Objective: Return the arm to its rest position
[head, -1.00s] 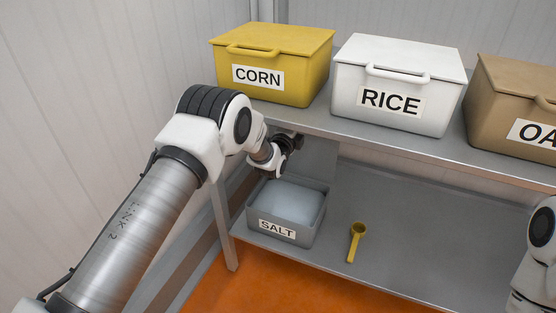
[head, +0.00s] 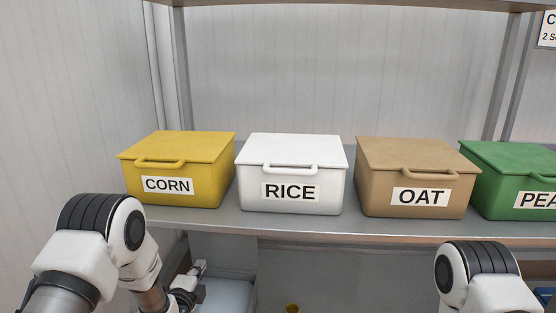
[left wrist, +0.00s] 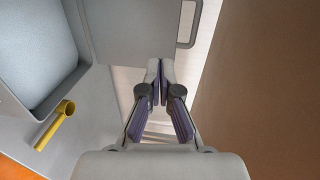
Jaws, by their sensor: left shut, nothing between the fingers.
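My left gripper (head: 190,287) is low at the left in the head view, below the edge of the upper shelf and beside the open salt bin (head: 228,296), which the frame cuts off. In the left wrist view my left gripper (left wrist: 160,78) is shut and its fingers are together with nothing between them. The grey salt bin (left wrist: 78,78) with pale contents lies to the left of the fingers there. My right arm shows at the lower right of the head view, but its gripper is out of frame.
The corn bin (head: 180,165), rice bin (head: 292,160), oat bin (head: 415,165) and green bin (head: 505,170) stand closed on the upper shelf (head: 370,228). A yellow scoop (left wrist: 55,125) lies by the salt bin. A grey panel with a handle (left wrist: 125,35) is ahead of the fingers.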

